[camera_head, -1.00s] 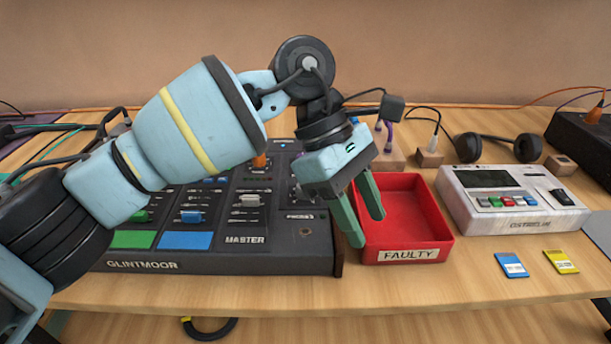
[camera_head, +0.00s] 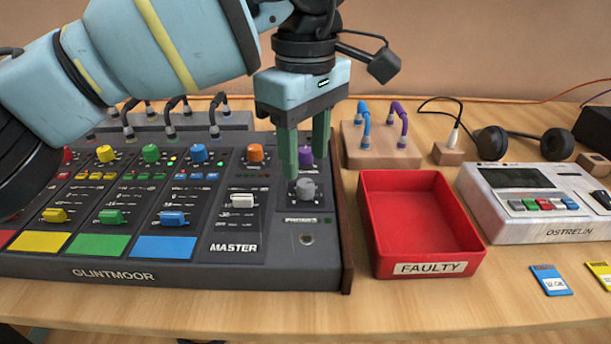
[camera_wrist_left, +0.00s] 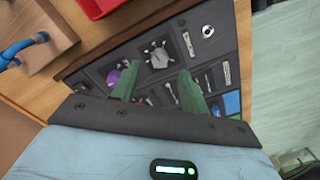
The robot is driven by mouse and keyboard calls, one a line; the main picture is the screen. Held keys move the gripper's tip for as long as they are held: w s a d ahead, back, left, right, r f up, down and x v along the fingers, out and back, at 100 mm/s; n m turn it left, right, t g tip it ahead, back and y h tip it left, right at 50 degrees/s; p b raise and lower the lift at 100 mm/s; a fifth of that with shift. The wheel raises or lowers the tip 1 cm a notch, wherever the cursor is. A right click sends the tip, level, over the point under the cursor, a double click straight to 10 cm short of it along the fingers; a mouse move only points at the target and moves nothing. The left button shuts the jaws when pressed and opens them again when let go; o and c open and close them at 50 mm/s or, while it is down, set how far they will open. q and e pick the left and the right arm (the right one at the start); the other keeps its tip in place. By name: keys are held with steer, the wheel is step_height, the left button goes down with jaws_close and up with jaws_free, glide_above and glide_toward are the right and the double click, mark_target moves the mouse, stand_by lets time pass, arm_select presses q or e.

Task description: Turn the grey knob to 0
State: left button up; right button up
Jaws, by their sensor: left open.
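The grey knob (camera_head: 305,189) sits on the right side of the GLINTMOOR mixer (camera_head: 180,270), below a purple knob (camera_head: 305,156). The grey knob also shows in the left wrist view (camera_wrist_left: 159,58), with tick marks around it; I cannot read the marks. My left gripper (camera_head: 303,178) points down over the mixer with its green fingers apart, close above and behind the grey knob. In the left wrist view the open fingers (camera_wrist_left: 158,92) hold nothing, and the knob shows beyond them. My right gripper is out of view.
A red FAULTY tray (camera_head: 428,268) stands right of the mixer. Orange (camera_head: 255,153) and white (camera_head: 242,201) controls lie left of the grey knob. An OSTRELIN device (camera_head: 520,230) and a blue card (camera_head: 550,280) are farther right. The table front is clear.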

mark_target(306, 183)
arm_select(q)
steer(key=shift+f+b, duration=0.45)
steer(key=shift+f, duration=1.7)
jaws_close()
